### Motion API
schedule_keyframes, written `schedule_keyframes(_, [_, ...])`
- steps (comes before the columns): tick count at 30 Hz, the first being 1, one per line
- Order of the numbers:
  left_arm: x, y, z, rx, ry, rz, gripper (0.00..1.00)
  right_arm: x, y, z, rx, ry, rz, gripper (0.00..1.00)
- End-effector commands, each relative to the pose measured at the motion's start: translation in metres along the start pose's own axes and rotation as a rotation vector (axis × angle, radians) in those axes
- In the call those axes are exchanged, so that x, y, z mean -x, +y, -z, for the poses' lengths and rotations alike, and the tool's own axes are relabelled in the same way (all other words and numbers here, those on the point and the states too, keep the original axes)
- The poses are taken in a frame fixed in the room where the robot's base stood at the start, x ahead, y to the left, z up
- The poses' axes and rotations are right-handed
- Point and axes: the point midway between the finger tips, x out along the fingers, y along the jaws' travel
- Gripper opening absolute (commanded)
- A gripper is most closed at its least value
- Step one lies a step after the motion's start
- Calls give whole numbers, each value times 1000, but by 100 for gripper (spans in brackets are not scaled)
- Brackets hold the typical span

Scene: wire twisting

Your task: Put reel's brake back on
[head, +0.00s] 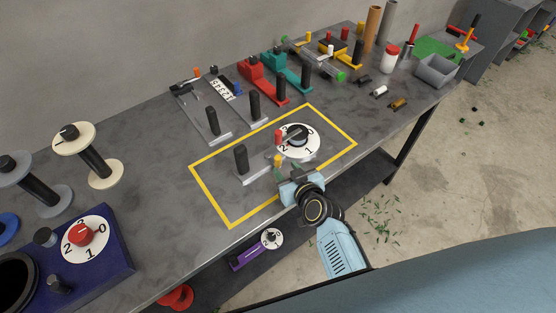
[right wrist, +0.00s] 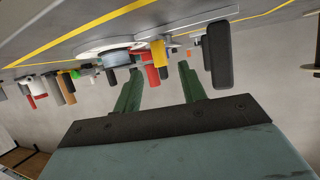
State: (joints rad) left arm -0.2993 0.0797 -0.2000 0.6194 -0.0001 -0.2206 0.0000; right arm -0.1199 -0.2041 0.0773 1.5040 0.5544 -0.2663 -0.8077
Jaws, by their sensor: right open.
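Inside the yellow-outlined rectangle sits a grey tool with an upright black handle (head: 241,158), a red peg (head: 278,137) and a yellow peg (head: 277,160). At its right end is a white disc (head: 311,140) marked with numbers, with a black knob (head: 297,134) on it. Which part is the brake, I cannot tell. My right gripper (head: 285,174) is open at the near side of the tool, close to the yellow peg. In the right wrist view the yellow peg (right wrist: 158,53) shows beyond the open, empty green fingers (right wrist: 160,71). My left gripper is out of view.
A cream spool (head: 101,172) and a grey spool stand at the left. A dark blue box (head: 112,266) with a red knob (head: 80,233) sits at the near left. Several handled tools line the back. A grey bin (head: 437,70) stands right. Bare tabletop lies left of the yellow outline.

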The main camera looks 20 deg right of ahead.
Motion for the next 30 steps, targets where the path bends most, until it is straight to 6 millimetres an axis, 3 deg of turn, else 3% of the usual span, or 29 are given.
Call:
schedule_keyframes(6, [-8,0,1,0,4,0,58,-40,0,-1,1,0,0,41])
schedule_keyframes(12, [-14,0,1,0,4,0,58,-63,0,-1,1,-1,0,41])
schedule_keyframes(25, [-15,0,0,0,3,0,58,-71,0,-1,1,-2,0,41])
schedule_keyframes(30, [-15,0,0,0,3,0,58,-70,0,-1,1,-2,0,21])
